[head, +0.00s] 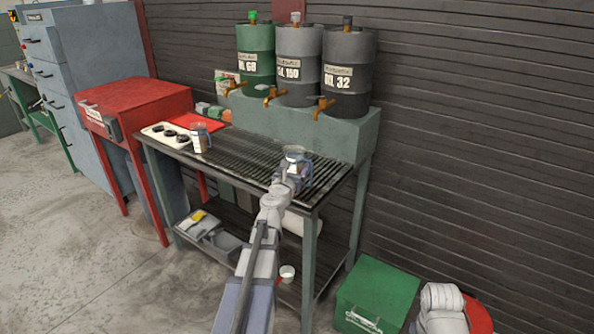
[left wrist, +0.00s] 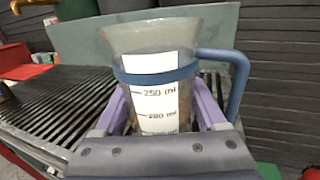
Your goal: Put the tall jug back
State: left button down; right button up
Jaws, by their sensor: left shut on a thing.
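A clear jug (head: 296,157) with a blue band and blue handle is at the right end of the slatted bench top (head: 240,152). In the left wrist view the jug (left wrist: 150,45) fills the middle, upright, with a white scale strip and its handle to the right. My left gripper (head: 288,178) is shut around its body, the purple fingers (left wrist: 160,108) on either side. I cannot tell whether its base touches the slats. A second clear jug (head: 200,139) stands at the bench's left end. My right gripper is not in view.
Green (head: 256,60), grey (head: 298,65) and dark (head: 347,75) drums with brass taps stand on a raised shelf (head: 345,138) behind the slats. A white plate with dark round openings (head: 165,134) lies at the left. The middle slats are clear. A green box (head: 378,292) stands on the floor, right.

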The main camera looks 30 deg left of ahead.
pick_arm(q)
jog(key=shift+r, duration=0.1)
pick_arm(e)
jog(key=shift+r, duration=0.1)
pick_arm(q)
jog(key=shift+f, duration=0.2)
grip_release()
jog(key=shift+r, duration=0.2)
